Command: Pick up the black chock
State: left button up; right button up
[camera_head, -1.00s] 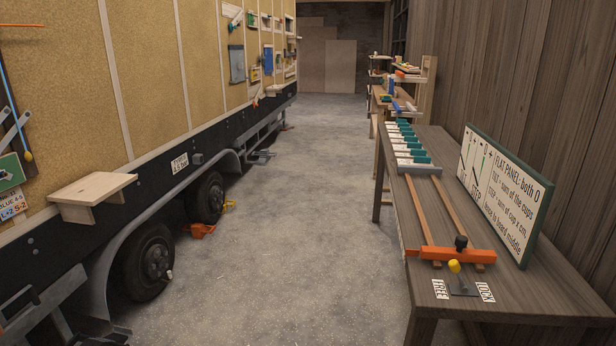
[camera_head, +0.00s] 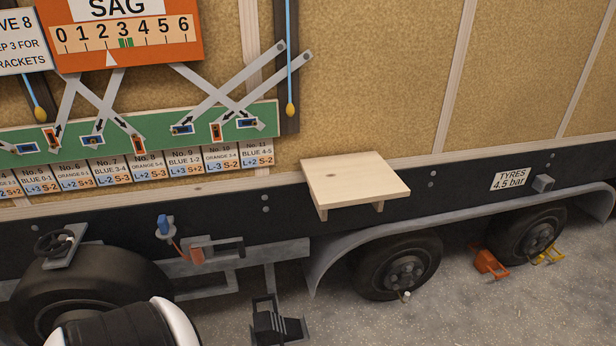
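A black chock (camera_head: 275,322) with an upright handle-like frame sits on the grey floor at the bottom middle of the head view. It lies between the left wheel (camera_head: 85,290) and the middle wheel (camera_head: 398,268) of the trailer, clear of both tyres. Its lower edge is close to the bottom of the picture. Neither of my grippers is in view. A rounded black and white part at the bottom left looks like part of my own arm and covers some of the left wheel.
A wooden shelf (camera_head: 355,180) juts from the trailer wall. Floor at lower right is clear.

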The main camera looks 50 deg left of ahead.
aim_at(271, 329)
jog(key=i+l, duration=0.1)
jog(key=i, duration=0.4)
jog(key=i+u, duration=0.1)
jog(key=i, duration=0.4)
jog(key=i+l, duration=0.15)
jog(key=i, duration=0.35)
jog(key=i+l+u, duration=0.15)
jog(key=i, duration=0.35)
jog(key=i+u, duration=0.1)
jog(key=u, duration=2.4)
